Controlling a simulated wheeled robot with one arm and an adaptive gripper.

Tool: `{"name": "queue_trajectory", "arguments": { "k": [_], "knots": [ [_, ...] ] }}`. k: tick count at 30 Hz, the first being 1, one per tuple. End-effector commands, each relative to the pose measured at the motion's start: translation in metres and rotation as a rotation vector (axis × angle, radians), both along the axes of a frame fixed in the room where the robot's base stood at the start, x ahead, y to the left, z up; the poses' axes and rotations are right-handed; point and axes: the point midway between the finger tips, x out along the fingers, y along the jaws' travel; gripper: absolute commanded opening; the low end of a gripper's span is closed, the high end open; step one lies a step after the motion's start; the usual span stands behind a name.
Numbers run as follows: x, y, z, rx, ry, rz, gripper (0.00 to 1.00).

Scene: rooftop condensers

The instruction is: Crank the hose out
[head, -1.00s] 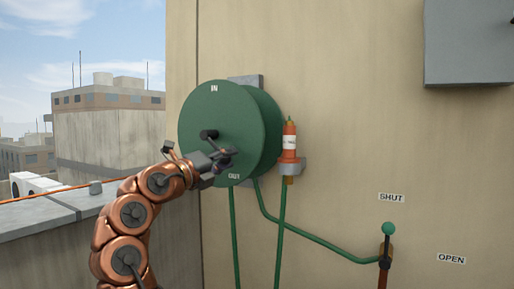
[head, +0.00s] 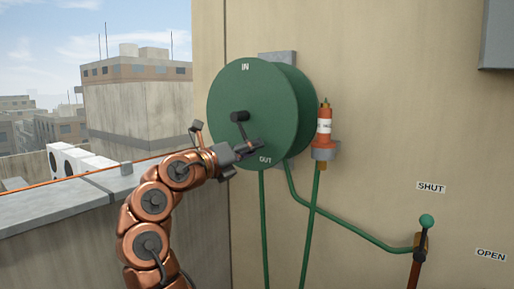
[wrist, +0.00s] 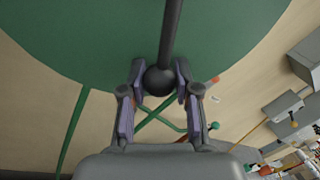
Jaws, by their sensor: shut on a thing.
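The green hose reel (head: 222,125) is mounted on the wall, with IN marked at its top and OUT near its bottom. Its dark crank (head: 241,125) runs from the hub down and slightly right. My gripper (head: 255,147) is at the crank's lower end, just above the OUT mark. In the wrist view, the crank rod (wrist: 171,30) ends in a dark round knob (wrist: 159,81) between the fingers of my gripper (wrist: 159,88), which is shut on it. Green hose (head: 265,225) hangs below the reel.
An orange and white nozzle (head: 324,128) sits in a grey holder (head: 326,152) right of the reel. A green-knobbed lever (head: 426,222) stands by SHUT and OPEN labels at the lower right. A parapet (head: 60,205) runs along the left.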

Motion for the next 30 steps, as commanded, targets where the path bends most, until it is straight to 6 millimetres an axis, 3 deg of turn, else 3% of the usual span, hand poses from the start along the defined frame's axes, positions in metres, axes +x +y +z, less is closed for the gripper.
{"name": "queue_trajectory", "arguments": {
  "k": [8, 9, 16, 30],
  "knots": [
    [-0.001, 0.002, -0.001, 0.001, 0.002, 0.002, 0.0],
    [-0.001, 0.003, -0.001, 0.001, 0.002, 0.004, 0.34],
    [0.0, 0.002, -0.001, 0.001, 0.001, 0.003, 0.57],
    [-0.01, 0.011, -0.001, -0.001, 0.001, 0.004, 0.57]
  ]
}}
